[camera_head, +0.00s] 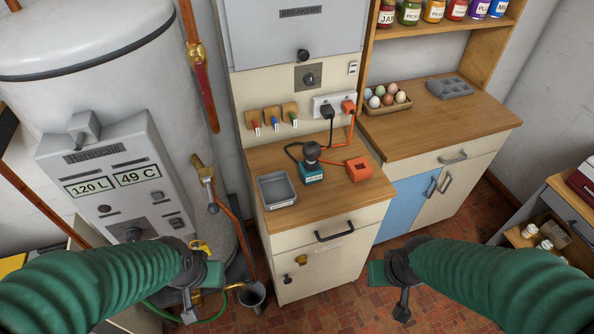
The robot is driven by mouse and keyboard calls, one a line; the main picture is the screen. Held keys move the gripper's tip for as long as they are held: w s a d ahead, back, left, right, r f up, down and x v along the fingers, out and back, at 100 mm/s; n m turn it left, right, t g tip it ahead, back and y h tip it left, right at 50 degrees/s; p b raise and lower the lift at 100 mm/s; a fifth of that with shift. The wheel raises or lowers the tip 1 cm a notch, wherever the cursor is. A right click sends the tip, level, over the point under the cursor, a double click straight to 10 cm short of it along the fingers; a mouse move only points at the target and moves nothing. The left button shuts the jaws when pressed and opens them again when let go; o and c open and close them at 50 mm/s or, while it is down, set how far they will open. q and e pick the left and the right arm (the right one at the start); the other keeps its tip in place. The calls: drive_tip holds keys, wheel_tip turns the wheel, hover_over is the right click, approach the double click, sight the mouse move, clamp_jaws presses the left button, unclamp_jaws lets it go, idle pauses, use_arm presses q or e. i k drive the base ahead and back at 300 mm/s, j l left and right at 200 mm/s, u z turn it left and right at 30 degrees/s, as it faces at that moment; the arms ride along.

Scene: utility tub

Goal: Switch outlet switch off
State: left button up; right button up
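A white wall outlet (319,103) is on the cream panel above the wooden counter. A black plug (327,111) and an orange plug (348,107) sit in it. A small white switch (353,68) is above the outlet on the right; its position is too small to tell. My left gripper (197,295) is at lower left, in front of the boiler and well below the outlet. My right gripper (392,290) is at lower right, in front of the cabinet and apart from the outlet. Both appear empty; their finger openings are unclear.
The counter holds a grey tray (277,189), a dark device with a round top (311,165) and an orange box (359,169), with cords between. A rotary knob (308,77) and three coloured keys (275,123) are on the panel. An egg tray (387,98) stands right.

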sight(353, 65)
drive_tip(key=k+j+z, duration=0.4)
drive_tip(key=k+j, duration=0.55)
drive_tip(key=k, duration=0.3)
drive_tip(key=i+l, duration=0.1)
drive_tip(key=l, duration=0.2)
drive_tip(key=i+l, duration=0.1)
drive_tip(key=l, duration=0.2)
drive_tip(key=i+l, duration=0.1)
drive_tip(key=l, duration=0.15)
drive_tip(key=i+l, duration=0.6)
drive_tip(key=i, duration=0.15)
drive_tip(key=i+l, duration=0.6)
drive_tip(key=i, duration=0.15)
drive_tip(key=i+l, duration=0.6)
drive_tip(key=i, duration=0.15)
